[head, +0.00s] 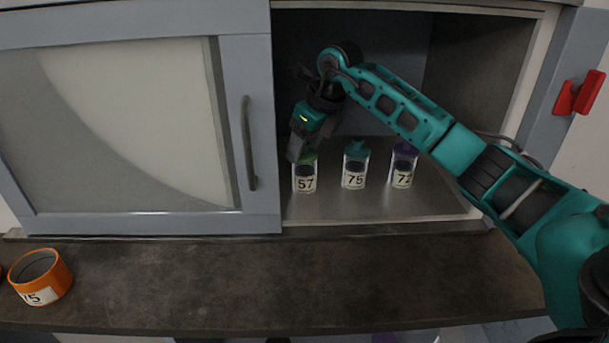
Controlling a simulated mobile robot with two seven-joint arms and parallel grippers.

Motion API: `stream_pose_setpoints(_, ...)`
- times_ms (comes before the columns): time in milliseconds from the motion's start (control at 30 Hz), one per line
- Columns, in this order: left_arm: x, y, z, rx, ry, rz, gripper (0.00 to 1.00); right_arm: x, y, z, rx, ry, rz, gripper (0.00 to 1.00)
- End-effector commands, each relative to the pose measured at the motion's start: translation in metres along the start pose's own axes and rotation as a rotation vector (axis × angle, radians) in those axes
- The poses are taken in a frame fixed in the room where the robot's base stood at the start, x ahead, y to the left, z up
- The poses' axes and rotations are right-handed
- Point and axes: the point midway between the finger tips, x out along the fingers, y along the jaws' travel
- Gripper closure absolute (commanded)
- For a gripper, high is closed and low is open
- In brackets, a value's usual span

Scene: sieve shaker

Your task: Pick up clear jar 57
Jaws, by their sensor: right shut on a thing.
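Clear jar 57 (304,184) stands upright on the cabinet floor, just inside the opening beside the sliding door. It has a white label reading 57, dark contents and a green lid. My right gripper (299,155) comes down over its top and is shut on the jar at the lid. The fingers hide part of the lid. The jar appears to rest on the cabinet floor, though a small gap could not be seen. My left gripper is not in view.
Jar 75 (355,168) with a teal lid and jar 72 (403,168) with a purple lid stand to the right. The glass door (130,130) closes the left side. An orange ring (60,272) labelled 75 sits on the dark counter (270,285), which is otherwise mostly clear.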

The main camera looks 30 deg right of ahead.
Motion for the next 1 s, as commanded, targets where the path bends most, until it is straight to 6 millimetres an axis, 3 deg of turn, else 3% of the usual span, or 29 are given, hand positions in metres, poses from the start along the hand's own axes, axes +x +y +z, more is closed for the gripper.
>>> stream_pose_setpoints(333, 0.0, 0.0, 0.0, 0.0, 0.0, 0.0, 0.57, -0.005, 0.0, 0.003, 0.0, -0.003, -0.001, 0.95)
stream_pose_setpoints(567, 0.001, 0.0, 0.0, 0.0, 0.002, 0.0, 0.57, -0.032, -0.001, 0.015, 0.0, -0.006, -0.002, 0.95)
stream_pose_setpoints(1000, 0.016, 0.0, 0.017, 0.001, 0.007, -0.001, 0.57, -0.066, -0.002, -0.078, 0.001, 0.003, -0.007, 0.95)
